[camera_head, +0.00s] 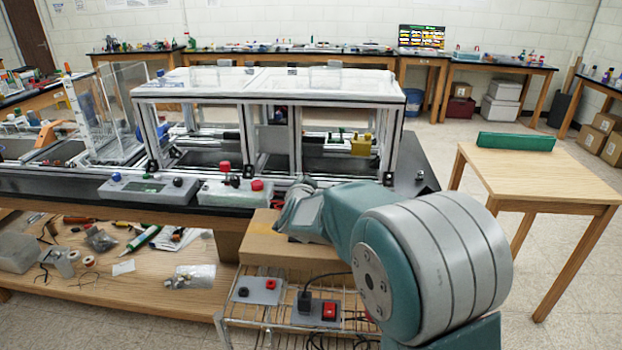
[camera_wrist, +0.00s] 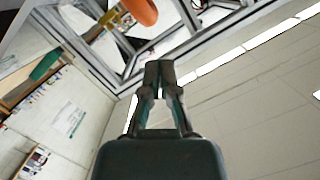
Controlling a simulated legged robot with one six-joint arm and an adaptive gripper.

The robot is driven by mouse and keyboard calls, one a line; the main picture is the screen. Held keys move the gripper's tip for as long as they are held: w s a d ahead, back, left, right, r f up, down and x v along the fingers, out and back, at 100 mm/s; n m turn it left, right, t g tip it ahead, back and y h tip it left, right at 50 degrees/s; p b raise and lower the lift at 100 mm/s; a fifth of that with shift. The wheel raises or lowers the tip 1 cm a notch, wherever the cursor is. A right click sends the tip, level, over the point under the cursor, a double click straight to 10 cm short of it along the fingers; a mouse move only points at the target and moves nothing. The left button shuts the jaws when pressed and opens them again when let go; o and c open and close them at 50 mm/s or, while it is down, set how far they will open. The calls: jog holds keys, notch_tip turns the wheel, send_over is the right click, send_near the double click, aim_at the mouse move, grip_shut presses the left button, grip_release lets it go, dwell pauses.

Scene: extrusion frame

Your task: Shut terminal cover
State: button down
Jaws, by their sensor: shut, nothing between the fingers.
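The metal extrusion frame (camera_head: 296,140) stands on the dark bench, with clear panels on top and open-looking bays in front. I cannot tell for sure which part is the terminal cover. A yellow block (camera_head: 361,145) sits inside the right bay. My gripper (camera_wrist: 160,68) is shut and empty in the wrist view, its fingertips pointing up toward the frame's bars (camera_wrist: 97,68), apparently without touching. An orange rounded part (camera_wrist: 140,10) shows at the top of that view, beside a yellow piece (camera_wrist: 107,18). In the head view my arm hides the fingertips.
A grey box with a display (camera_head: 148,189) and a box with red buttons (camera_head: 235,192) stand at the bench's front edge. A cardboard box (camera_head: 262,245) and a wire rack (camera_head: 265,318) are below. A wooden table (camera_head: 540,175) with a green bar (camera_head: 516,141) stands right.

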jog(key=shift+w+a+f, duration=0.2)
jog(key=shift+a+f, duration=0.75)
jog(key=shift+f, duration=0.2)
jog(key=shift+f, duration=0.1)
